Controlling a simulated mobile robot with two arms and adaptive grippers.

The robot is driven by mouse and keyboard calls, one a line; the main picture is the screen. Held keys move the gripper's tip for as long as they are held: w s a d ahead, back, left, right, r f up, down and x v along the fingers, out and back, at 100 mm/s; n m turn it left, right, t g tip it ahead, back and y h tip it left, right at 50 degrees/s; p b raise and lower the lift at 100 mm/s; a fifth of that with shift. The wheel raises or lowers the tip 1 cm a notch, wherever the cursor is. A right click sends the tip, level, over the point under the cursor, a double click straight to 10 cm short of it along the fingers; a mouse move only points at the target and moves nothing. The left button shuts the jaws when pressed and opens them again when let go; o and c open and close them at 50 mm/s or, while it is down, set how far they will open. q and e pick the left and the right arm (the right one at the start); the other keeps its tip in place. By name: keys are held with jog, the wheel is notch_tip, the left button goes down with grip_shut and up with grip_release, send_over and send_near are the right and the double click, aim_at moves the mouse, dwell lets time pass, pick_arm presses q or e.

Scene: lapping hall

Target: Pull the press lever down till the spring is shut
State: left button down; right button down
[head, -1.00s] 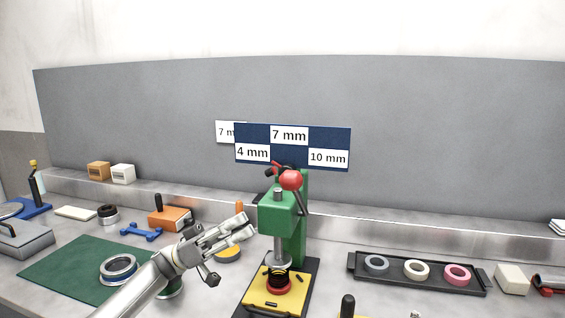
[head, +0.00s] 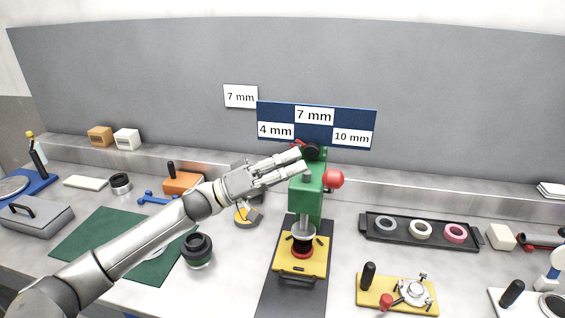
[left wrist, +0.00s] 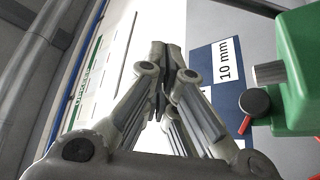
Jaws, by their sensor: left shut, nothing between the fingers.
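The green press (head: 308,190) stands in the middle of the bench in the head view. Its lever's red ball (head: 333,179) is at the right side of the press head. My left gripper (head: 301,160) is shut and empty, its fingertips at the upper left of the press head, near the lever hub. I cannot tell whether it touches. The left wrist view shows the shut fingers (left wrist: 165,55) pointing up and the green press (left wrist: 300,70) to their right, apart in the picture. Below the ram are a dark collar and a red ring (head: 301,251); the spring's state cannot be made out. My right gripper is not in view.
A board with size labels (head: 316,126) stands behind the press. A black tray (head: 385,239) with several rings is right of it, a yellow fixture (head: 380,294) in front right.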

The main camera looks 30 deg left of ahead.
aim_at(330, 186)
pick_arm(q)
jog(key=d, duration=0.2)
jog(key=d+p, duration=0.1)
jog(key=w+d+p, duration=0.1)
jog(key=d, duration=0.1)
jog(key=shift+d+f, duration=0.35)
jog(key=shift+f, duration=0.05)
